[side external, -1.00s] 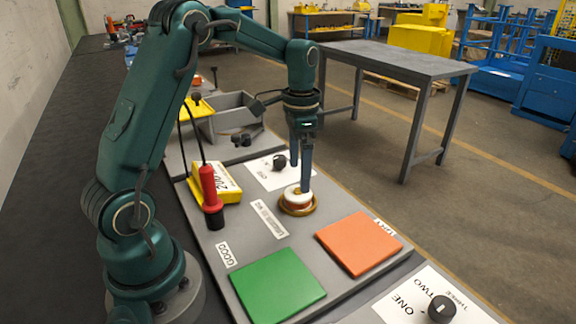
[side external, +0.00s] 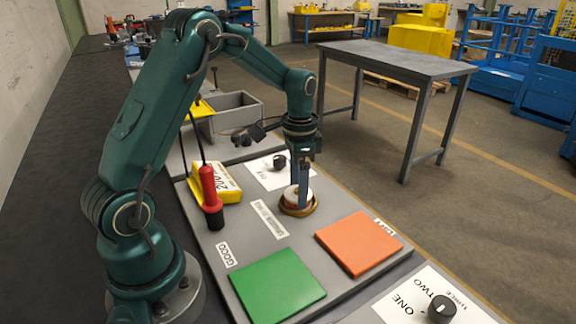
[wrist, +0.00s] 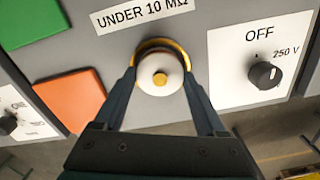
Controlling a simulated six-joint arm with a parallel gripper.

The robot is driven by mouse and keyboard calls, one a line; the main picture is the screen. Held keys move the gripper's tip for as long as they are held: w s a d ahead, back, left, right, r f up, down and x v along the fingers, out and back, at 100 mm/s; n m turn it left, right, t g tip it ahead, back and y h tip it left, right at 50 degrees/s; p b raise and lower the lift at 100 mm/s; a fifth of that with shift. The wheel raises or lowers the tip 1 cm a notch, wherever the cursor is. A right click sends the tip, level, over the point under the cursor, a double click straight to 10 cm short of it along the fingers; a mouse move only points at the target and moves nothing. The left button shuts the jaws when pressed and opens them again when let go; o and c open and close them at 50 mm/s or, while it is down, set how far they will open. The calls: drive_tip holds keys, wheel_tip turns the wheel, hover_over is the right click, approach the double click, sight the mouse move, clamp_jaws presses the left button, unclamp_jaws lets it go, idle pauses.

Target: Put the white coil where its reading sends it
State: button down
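The white coil (side external: 299,196) with a copper-coloured middle stands in a round brass-coloured seat (side external: 297,211) on the grey board. The coil also shows in the wrist view (wrist: 160,76), seen from above. My gripper (side external: 301,190) is lowered over it, pointing down. In the wrist view my gripper (wrist: 160,74) has one finger on each side of the coil, very close to it. The fingers look open, and contact cannot be made out. A green pad (side external: 277,286) with a GOOD label and an orange pad (side external: 358,243) lie in front, both bare.
A yellow meter (side external: 228,181) and a red-handled probe (side external: 209,188) stand left of the coil. A dial (wrist: 265,75) marked OFF and 250 V is beside it. An UNDER 10 MΩ label (wrist: 141,13) lies nearby. Another dial (side external: 439,308) sits at front right. A grey bin (side external: 236,112) stands behind.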

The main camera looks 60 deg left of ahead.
sight(294, 191)
drive_tip(key=shift+r, duration=0.1)
drive_tip(key=shift+r, duration=0.4)
drive_tip(key=r, duration=0.4)
drive_tip(key=shift+s+a, duration=0.3)
drive_tip(key=shift+a, duration=0.1)
drive_tip(key=s+a+r, duration=0.5)
drive_tip(key=s+a, duration=0.2)
drive_tip(key=s+d+r+m, duration=0.25)
drive_tip(key=d+m, duration=0.25)
drive_tip(key=m, duration=0.3)
drive_tip(key=s+d+f+m, duration=0.1)
drive_tip(key=d+f+m, duration=0.1)
drive_tip(key=d, duration=0.4)
drive_tip(key=s+d+f+m, duration=0.1)
drive_tip(key=d+f+m, duration=0.2)
drive_tip(key=d+m, duration=0.2)
drive_tip(key=s+d+f+m, duration=0.2)
drive_tip(key=d+m, duration=0.1)
drive_tip(key=d, duration=0.3)
drive_tip(key=shift+d+f+m, duration=0.15)
drive_tip(key=shift+d+m, duration=0.25)
drive_tip(key=shift+d+f, duration=0.1)
drive_tip(key=shift+f, duration=1.95)
